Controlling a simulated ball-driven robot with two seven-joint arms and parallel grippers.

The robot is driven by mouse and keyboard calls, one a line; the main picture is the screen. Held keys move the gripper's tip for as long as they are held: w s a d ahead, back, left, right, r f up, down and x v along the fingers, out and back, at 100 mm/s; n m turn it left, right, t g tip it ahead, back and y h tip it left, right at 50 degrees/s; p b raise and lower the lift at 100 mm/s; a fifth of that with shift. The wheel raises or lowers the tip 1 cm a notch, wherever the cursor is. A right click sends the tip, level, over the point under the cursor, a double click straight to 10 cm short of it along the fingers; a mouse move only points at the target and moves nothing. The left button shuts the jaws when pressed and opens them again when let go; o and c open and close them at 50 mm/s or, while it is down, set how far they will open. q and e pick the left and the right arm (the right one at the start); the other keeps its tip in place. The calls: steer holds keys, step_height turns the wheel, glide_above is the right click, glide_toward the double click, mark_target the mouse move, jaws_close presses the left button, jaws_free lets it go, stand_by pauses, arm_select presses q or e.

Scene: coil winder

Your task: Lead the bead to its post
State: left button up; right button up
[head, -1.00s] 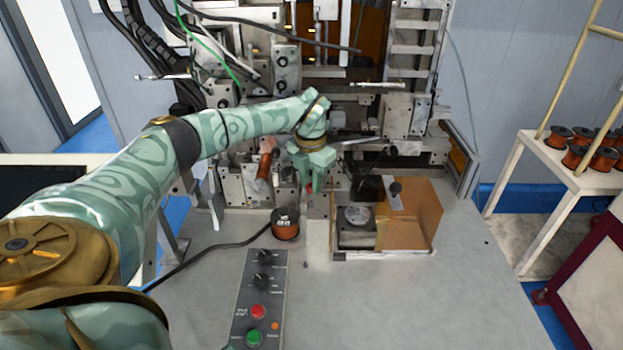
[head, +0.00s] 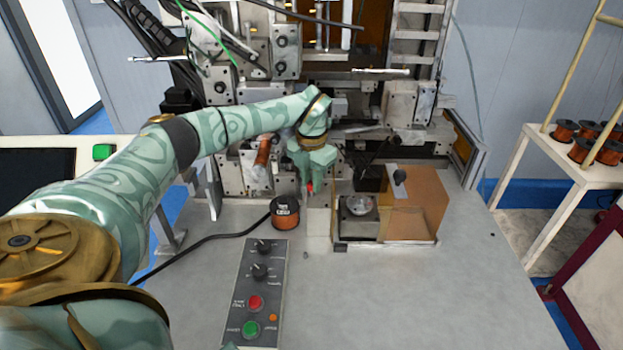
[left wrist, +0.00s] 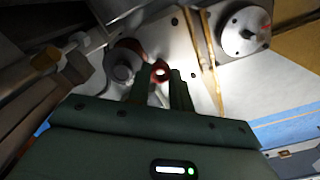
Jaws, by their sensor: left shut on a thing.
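The bead is a small red piece (head: 310,187) at the tips of my left gripper (head: 308,186) in the head view. I cannot tell which part is the bead's post. My right gripper does not show.
The orange box (head: 420,205) and a round metal cup (head: 358,205) stand right of the gripper. A control panel (head: 257,290) lies in front. The winding machine (head: 345,105) fills the back. The bench's right front (head: 430,300) is clear.

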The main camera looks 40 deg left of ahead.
arm_select(q)
steer(key=shift+f, duration=0.95)
steer(key=o, duration=1)
step_height(320, 180, up, 16)
steer(key=shift+r+p, duration=0.1)
steer(key=shift+p, duration=0.8)
